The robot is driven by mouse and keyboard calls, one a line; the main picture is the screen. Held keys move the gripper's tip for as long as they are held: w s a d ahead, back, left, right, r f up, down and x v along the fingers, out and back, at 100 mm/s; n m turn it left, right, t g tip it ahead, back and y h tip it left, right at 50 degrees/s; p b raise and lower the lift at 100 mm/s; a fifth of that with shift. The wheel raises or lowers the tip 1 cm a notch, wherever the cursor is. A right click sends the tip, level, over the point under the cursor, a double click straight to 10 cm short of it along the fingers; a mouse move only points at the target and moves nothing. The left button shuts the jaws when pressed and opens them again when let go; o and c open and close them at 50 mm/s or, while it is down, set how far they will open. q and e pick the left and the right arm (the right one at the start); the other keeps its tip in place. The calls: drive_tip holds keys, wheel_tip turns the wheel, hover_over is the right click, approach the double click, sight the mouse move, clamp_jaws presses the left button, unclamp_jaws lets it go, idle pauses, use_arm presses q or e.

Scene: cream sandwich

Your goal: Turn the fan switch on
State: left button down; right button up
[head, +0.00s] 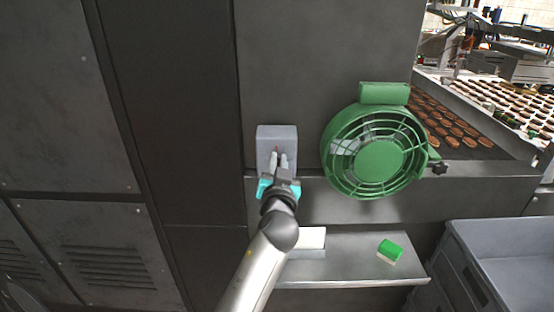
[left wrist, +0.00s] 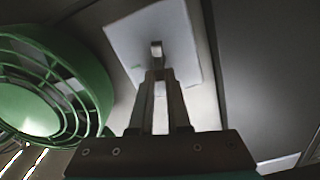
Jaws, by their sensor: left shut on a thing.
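The fan switch is a grey box (head: 277,134) on the dark metal wall, left of the green fan (head: 378,158). In the left wrist view its pale face plate (left wrist: 130,42) fills the upper middle, with a small metal lever (left wrist: 156,48) sticking out. My left gripper (head: 279,160) is in front of the box, and its fingers (left wrist: 158,80) are shut on the lever. The fingers hide part of the lever, so its exact position is unclear. The fan's cage also shows at the left of the wrist view (left wrist: 60,80). My right gripper is in neither view.
A metal shelf (head: 345,272) below holds a green-and-white sponge-like block (head: 390,250) and a white item (head: 312,240) partly behind my arm. A grey crate (head: 500,240) stands at lower right. A conveyor with brown biscuits (head: 450,125) lies behind the fan.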

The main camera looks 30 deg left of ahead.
use_arm(q)
drive_tip(key=shift+w+d+f+m+p, duration=0.2)
drive_tip(key=shift+m+p, duration=0.35)
drive_tip(key=shift+m, duration=1.9)
drive_tip(key=shift+w+d+f+m+p, duration=0.15)
drive_tip(key=shift+f+m+p, duration=0.35)
drive_tip(key=shift+m, duration=2)
drive_tip(key=shift+w+d+f+m+p, duration=0.2)
drive_tip(key=shift+m+p, duration=0.45)
drive_tip(key=shift+m, duration=1.8)
drive_tip(key=shift+s+r, duration=0.1)
drive_tip(key=shift+s, duration=0.05)
drive_tip(key=c, duration=0.9)
unclamp_jaws()
